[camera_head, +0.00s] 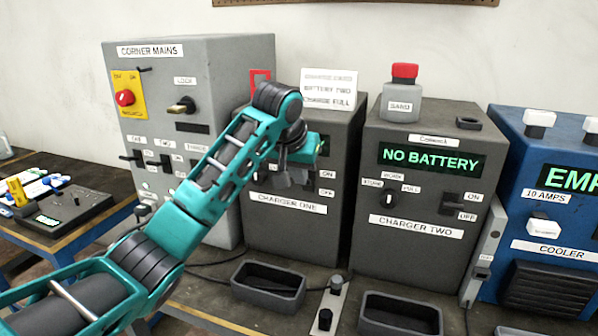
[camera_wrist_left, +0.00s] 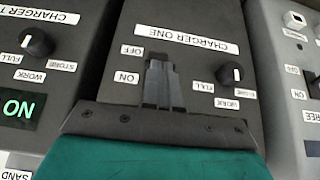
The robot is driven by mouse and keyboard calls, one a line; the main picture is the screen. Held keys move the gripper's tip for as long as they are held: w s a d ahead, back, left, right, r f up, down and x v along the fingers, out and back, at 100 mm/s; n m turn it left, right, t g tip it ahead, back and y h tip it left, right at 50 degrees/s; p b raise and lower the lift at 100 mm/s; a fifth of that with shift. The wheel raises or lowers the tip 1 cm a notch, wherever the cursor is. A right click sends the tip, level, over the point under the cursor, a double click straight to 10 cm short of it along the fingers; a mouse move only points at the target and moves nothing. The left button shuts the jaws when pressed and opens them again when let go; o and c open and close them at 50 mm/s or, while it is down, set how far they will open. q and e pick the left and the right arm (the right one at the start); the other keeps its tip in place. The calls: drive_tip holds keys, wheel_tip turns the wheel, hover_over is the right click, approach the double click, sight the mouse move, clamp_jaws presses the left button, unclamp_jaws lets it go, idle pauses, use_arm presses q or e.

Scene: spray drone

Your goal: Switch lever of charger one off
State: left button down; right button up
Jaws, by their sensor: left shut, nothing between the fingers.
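Charger one (camera_head: 285,228) is a dark grey box in the middle of the head view, with its name label low on the front. My left gripper (camera_head: 285,178) is in front of its panel, left of the ON label (camera_head: 327,174) and OFF label (camera_head: 326,192). In the wrist view, which is upside down, the left gripper's fingers (camera_wrist_left: 160,68) are shut and empty beside the same labels. The lever of charger one is hidden behind the fingers, so its position and any contact cannot be told. A black knob (camera_wrist_left: 229,75) shows beside the fingers. My right gripper is not in view.
Charger two (camera_head: 370,235), reading NO BATTERY, stands close on the right. The corner mains box (camera_head: 215,70) stands on the left. A grey bottle (camera_head: 400,107) with a red cap is on charger two. Open grey trays (camera_head: 268,302) lie in front.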

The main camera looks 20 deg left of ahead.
use_arm(q)
drive_tip(key=shift+f, duration=0.1)
drive_tip(key=shift+s+f+t+b, duration=0.15)
drive_tip(key=shift+s+t+b, duration=0.05)
drive_tip(key=shift+t+b, duration=0.45)
